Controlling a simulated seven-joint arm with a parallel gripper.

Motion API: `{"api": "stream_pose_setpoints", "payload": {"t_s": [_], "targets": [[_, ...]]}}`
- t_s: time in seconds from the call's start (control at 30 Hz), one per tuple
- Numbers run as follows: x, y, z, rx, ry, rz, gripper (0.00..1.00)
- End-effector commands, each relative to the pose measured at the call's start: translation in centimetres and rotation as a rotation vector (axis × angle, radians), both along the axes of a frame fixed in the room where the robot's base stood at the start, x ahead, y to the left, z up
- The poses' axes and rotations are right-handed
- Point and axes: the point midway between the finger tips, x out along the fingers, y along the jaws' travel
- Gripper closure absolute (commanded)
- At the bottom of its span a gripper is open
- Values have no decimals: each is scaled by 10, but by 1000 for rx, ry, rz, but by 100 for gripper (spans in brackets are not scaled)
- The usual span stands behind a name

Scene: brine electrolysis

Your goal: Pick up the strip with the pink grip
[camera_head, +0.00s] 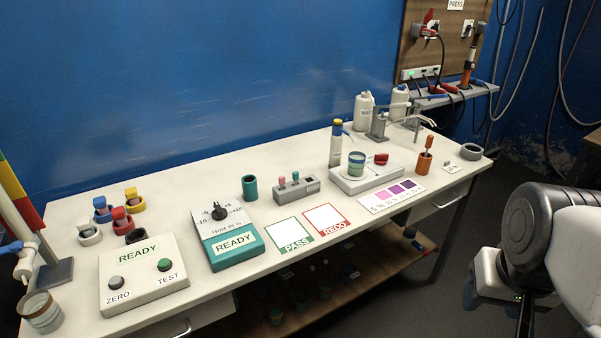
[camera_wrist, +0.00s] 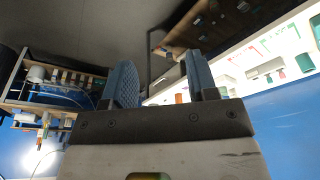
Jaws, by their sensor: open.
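The strip with the pink grip (camera_head: 282,180) stands upright in a small grey holder block (camera_head: 298,191) near the middle of the bench; its lower part is hidden in the block. A second strip with a green grip (camera_head: 295,176) stands just right of it in the same block. My gripper is out to the right, off the bench's front edge, far from the block. In the wrist view my gripper (camera_wrist: 162,85) shows two blue ribbed fingers, wide apart with nothing between them.
A teal cup (camera_head: 250,188) and the TRIM meter (camera_head: 228,237) stand left of the block. A white device (camera_head: 366,178) with a cup stands right of it. PASS (camera_head: 295,234) and REDO (camera_head: 326,220) cards lie flat in front. Behind the block the bench is clear.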

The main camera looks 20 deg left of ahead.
Motion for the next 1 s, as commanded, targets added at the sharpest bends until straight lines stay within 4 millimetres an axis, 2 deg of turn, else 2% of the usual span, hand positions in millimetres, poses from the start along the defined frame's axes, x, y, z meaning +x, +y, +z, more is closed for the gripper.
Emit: {"api": "stream_pose_setpoints", "payload": {"t_s": [0.17,0.37,0.67,1.0], "targets": [[8,2,3,0,3,10,47],[35,11,13,-3,16,48,47],[104,40,32,-9,44,143,47],[186,87,41,-19,76,258,47]]}}
